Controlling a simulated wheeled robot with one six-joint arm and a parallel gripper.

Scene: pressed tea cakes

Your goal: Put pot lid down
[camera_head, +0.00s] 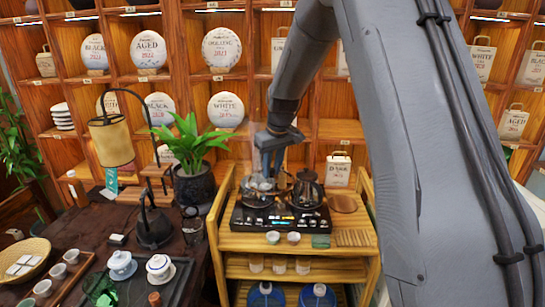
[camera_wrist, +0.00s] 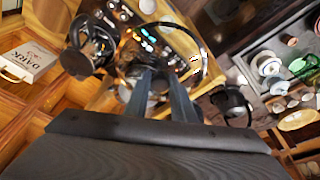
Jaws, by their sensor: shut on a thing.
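My gripper (camera_head: 270,176) points down over the left side of the tea stove on the wooden cart, just above a glass pot (camera_head: 256,199). Its fingers also show in the wrist view (camera_wrist: 163,78), close together with a small, blurred part of the pot lid (camera_wrist: 158,86) between them. The gripper is shut on the lid. The lid's outline is hard to tell from the glass pot under it, and I cannot tell whether the two touch. A dark kettle (camera_head: 307,190) stands right of the gripper and also shows in the wrist view (camera_wrist: 86,42).
A round brown wooden piece (camera_head: 342,203) and a slatted wooden mat (camera_head: 353,238) lie at the cart's right. Small cups (camera_head: 273,237) stand at the front. The dark tea table (camera_head: 100,222) is left, with a plant pot (camera_head: 195,187) near the cart.

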